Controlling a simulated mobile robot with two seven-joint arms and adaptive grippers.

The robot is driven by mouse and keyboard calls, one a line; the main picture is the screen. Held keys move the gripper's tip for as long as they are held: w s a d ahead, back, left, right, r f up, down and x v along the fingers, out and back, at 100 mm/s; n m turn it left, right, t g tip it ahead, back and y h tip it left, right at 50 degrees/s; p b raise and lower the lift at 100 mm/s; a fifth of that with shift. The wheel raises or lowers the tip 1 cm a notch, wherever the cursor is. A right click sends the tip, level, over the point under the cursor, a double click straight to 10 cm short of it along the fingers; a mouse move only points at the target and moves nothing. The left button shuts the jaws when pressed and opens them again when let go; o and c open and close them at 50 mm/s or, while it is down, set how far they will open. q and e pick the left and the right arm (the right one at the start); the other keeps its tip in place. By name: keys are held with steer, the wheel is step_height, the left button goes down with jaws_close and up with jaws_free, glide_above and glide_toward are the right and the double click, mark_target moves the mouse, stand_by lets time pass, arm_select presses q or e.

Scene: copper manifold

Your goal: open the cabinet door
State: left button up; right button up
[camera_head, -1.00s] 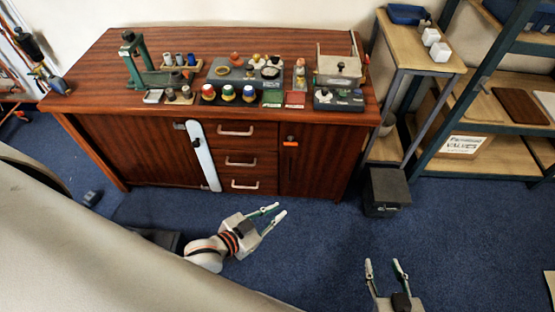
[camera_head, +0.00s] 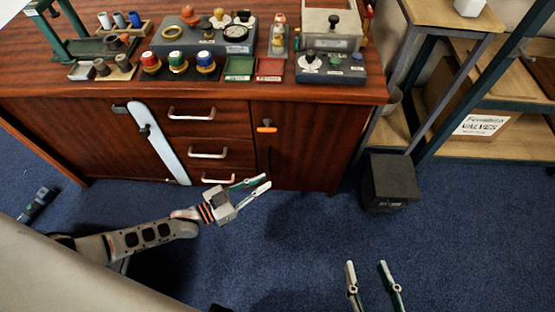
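The wooden cabinet (camera_head: 80,125) stands ahead with its doors and drawers closed. Its right door (camera_head: 300,150) has a small orange handle (camera_head: 266,126) near the upper left edge. The left door has a pale blue-white bar (camera_head: 160,145) leaning across its right edge. My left gripper (camera_head: 256,184) is open and empty, in front of the lowest drawer and the lower part of the right door, apart from the orange handle. My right gripper (camera_head: 371,276) is open and empty over the blue floor at the lower right; its arm is out of frame.
Three drawers (camera_head: 208,152) with pale handles lie between the doors. Valve parts and trays (camera_head: 205,40) cover the cabinet top. A dark box (camera_head: 390,182) stands on the floor to the right, beside a shelf unit (camera_head: 480,60). Blue floor (camera_head: 300,235) is clear in front.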

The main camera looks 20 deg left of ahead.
arm_select(q)
steer(key=b, duration=0.2)
glide_toward(270, 165)
step_height(270, 165, down, 3)
steer(key=w+d, duration=0.1)
steer(key=shift+h, duration=0.3)
steer(key=x, duration=0.3)
steer(key=b+x, duration=0.1)
steer(key=x, duration=0.1)
steer(key=r+x, duration=0.1)
steer(key=x, duration=0.2)
steer(key=shift+w+a, duration=0.15)
steer(key=shift+w, duration=0.5)
arm_select(e)
steer(key=shift+s+a+f+m, duration=0.25)
steer(key=shift+a+f+m, duration=0.25)
steer(key=shift+m, duration=0.3)
arm_select(q)
steer(key=shift+r, duration=0.1)
jaws_close()
